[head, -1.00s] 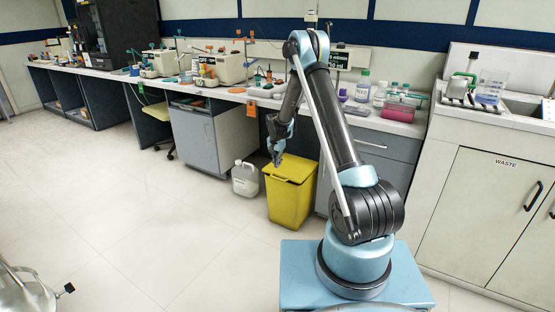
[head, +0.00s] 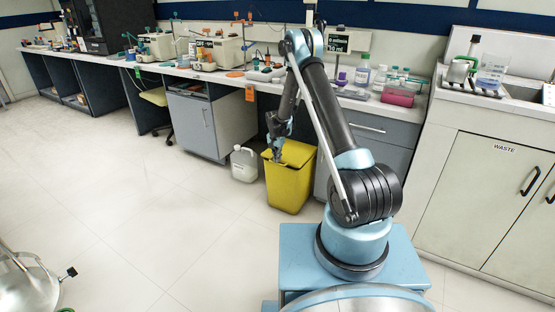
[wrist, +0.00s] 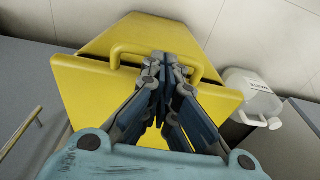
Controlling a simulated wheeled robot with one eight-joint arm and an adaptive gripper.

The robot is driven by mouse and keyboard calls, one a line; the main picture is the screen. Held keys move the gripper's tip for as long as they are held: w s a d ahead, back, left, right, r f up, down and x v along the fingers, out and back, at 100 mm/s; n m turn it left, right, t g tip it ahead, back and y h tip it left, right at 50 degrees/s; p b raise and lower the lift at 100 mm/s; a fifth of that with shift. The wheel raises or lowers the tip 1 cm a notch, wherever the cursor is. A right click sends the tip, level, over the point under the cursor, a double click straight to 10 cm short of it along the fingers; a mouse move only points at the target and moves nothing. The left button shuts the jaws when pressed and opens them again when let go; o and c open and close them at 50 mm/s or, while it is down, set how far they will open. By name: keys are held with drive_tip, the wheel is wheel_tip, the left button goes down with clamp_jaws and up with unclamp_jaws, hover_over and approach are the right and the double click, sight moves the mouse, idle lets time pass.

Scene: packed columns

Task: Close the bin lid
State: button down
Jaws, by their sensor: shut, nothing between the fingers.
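The yellow bin (head: 289,187) stands on the floor against the cabinets. Its lid (head: 299,153) shows as a darker yellow surface at the top in the head view. In the wrist view the lid (wrist: 82,92) fills the middle, with a loop handle along its far edge and the bin's tapering body (wrist: 140,35) beyond. My gripper (head: 276,156) is shut and empty at the bin's front upper edge. In the wrist view my gripper (wrist: 167,60) overlaps the handle and hides part of it. I cannot tell whether it touches or whether the lid sits fully down.
A white jug (head: 244,164) stands close to the bin's left. A grey cabinet (head: 366,160) is behind and right of it. The bench above holds bottles and instruments. Open floor (head: 150,220) lies to the left and in front. A metal stool (head: 28,285) is at lower left.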

drive_tip(key=shift+s+a+f, duration=0.1)
drive_tip(key=shift+s+f, duration=0.05)
drive_tip(key=shift+f, duration=0.55)
drive_tip(key=shift+s+a+f, duration=0.1)
drive_tip(key=shift+f, duration=0.6)
